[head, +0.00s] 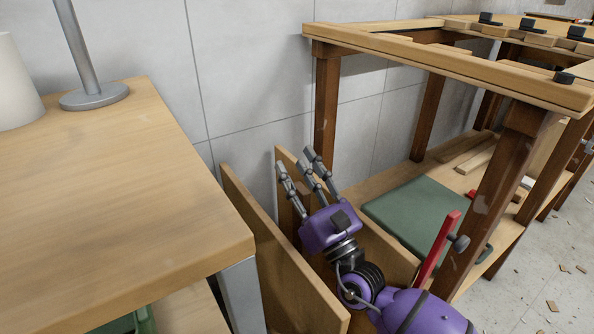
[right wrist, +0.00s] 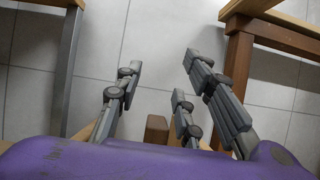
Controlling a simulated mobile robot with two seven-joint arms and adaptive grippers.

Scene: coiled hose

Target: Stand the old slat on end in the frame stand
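The frame stand (head: 262,248) shows two light wooden side boards between the table and the workbench. A dark brown wooden piece, seemingly the old slat (head: 286,214), stands between the boards, partly hidden by my right gripper. Its squarish end shows in the right wrist view (right wrist: 157,130), below and between the fingers; its lower part is hidden. My right gripper (head: 303,172) is purple with grey fingers. The fingers are spread apart and empty, pointing toward the wall over the stand. I see no finger closed on the slat. My left gripper is out of view.
A wooden table (head: 110,215) is close on the left, with a metal pole base (head: 93,97) and a white cylinder (head: 15,85). A dark-legged workbench (head: 450,65) stands right, with a green mat (head: 420,215) on its lower shelf. A tiled wall is behind.

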